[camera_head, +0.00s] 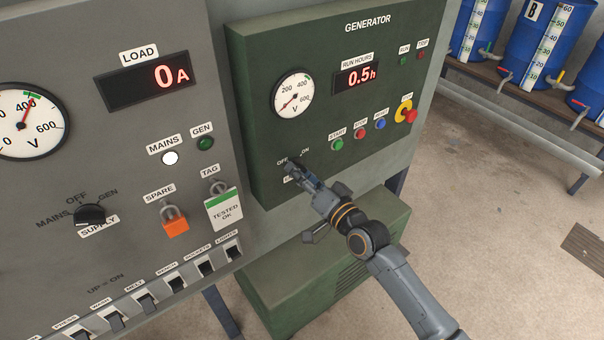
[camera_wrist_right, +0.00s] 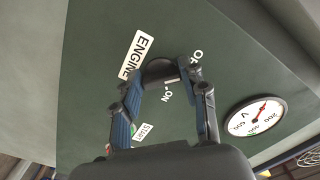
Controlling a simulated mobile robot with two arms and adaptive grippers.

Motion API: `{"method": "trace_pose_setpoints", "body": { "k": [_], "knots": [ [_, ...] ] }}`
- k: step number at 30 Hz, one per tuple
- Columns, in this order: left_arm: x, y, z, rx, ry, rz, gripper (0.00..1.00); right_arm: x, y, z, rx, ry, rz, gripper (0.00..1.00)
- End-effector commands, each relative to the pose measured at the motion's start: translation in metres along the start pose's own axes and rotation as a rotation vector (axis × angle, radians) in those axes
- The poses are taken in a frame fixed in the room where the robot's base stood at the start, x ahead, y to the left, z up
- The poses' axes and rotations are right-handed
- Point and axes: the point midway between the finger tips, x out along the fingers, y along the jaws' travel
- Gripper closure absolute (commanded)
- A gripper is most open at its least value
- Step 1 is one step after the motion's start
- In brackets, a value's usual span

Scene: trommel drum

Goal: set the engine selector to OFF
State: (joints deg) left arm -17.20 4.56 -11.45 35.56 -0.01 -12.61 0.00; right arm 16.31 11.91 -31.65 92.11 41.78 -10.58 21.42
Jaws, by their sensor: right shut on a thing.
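The engine selector (camera_head: 293,163) is a small dark knob at the lower left of the green generator panel, between the OFF and ON labels. My right gripper (camera_head: 299,172) covers part of it in the head view. In the right wrist view the dark selector knob (camera_wrist_right: 160,69) shows between the fingertips of the right gripper (camera_wrist_right: 167,82), which is shut on it. The ENGINE label (camera_wrist_right: 134,55) and ON label (camera_wrist_right: 167,93) show there, with the OFF label (camera_wrist_right: 196,60) partly hidden by a finger. I cannot clearly tell where the knob points. My left gripper is not in view.
Start, stop and reset buttons (camera_head: 360,132) and a red emergency stop (camera_head: 411,116) sit right of the selector. The grey panel on the left carries a supply knob (camera_head: 90,214), an orange padlock (camera_head: 175,226) and switches. Blue barrels (camera_head: 545,45) stand at the back right.

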Motion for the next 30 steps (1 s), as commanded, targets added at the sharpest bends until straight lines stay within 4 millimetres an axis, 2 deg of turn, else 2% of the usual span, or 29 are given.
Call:
{"method": "trace_pose_setpoints", "body": {
  "k": [5,6,9,20,23,30],
  "knots": [
    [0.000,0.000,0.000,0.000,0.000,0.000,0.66,0.000,0.001,0.000,-0.005,-0.002,0.002,0.88],
    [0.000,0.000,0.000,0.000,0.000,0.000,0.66,0.000,0.001,0.000,-0.005,-0.002,0.002,0.53],
    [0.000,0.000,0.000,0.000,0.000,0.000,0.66,0.000,0.001,0.000,-0.004,-0.001,0.002,0.34],
    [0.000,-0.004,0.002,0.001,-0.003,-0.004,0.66,-0.003,0.001,0.000,-0.001,0.000,0.001,0.34],
    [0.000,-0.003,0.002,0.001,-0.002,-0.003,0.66,-0.014,0.002,0.001,-0.001,-0.001,0.003,0.34],
    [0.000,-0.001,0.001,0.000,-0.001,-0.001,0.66,-0.064,0.002,0.001,-0.003,-0.003,0.004,0.34]
  ]
}}
